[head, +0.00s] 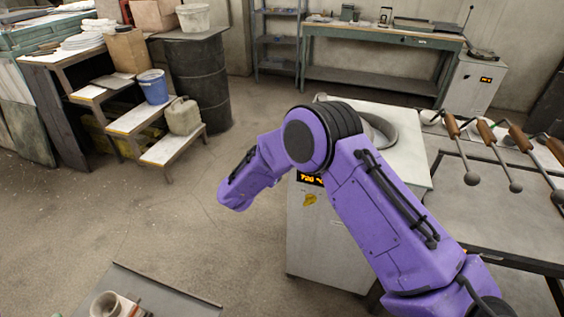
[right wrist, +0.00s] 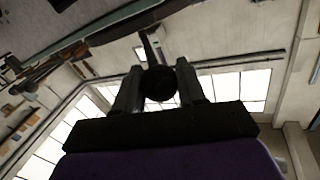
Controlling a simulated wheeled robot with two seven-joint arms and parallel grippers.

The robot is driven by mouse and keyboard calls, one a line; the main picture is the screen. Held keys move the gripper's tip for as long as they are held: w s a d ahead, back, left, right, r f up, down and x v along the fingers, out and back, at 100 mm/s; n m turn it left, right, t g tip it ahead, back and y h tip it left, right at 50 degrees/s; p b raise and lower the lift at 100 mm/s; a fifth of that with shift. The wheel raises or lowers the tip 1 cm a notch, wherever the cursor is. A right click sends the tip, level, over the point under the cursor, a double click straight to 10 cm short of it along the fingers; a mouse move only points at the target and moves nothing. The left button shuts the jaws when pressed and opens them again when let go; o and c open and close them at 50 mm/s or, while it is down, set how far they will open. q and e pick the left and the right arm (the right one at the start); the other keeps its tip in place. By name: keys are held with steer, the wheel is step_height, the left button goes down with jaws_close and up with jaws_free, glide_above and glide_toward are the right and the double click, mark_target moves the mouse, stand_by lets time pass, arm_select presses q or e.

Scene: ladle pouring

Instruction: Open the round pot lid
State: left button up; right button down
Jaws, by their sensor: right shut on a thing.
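The round pot's grey rim (head: 385,130) shows on top of a white furnace cabinet (head: 330,235) in the head view. My purple right arm covers its left part, and I cannot tell the lid from the rim there. My right gripper is hidden in the head view. In the right wrist view my right gripper (right wrist: 160,70) is shut on a dark round knob (right wrist: 158,85). A thin rod rises from the knob. Whether the knob belongs to the lid cannot be told. My left gripper is not in view.
Several ladles with brown grips (head: 487,135) lie over the metal table (head: 490,215) at right. Wooden steps at left carry a blue bucket (head: 153,86) and a canister (head: 184,116). A grey surface with a cup (head: 107,305) is at bottom left. The floor between is clear.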

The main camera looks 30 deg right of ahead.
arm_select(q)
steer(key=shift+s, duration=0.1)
arm_select(e)
steer(key=shift+w+r, duration=0.1)
steer(key=shift+w, duration=0.1)
steer(key=c, duration=0.7)
jaws_free()
steer(key=shift+a, duration=0.1)
arm_select(q)
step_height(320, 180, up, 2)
steer(key=shift+p, duration=1)
arm_select(e)
steer(key=v, duration=1)
steer(key=shift+a, duration=0.25)
steer(key=shift+c, duration=0.2)
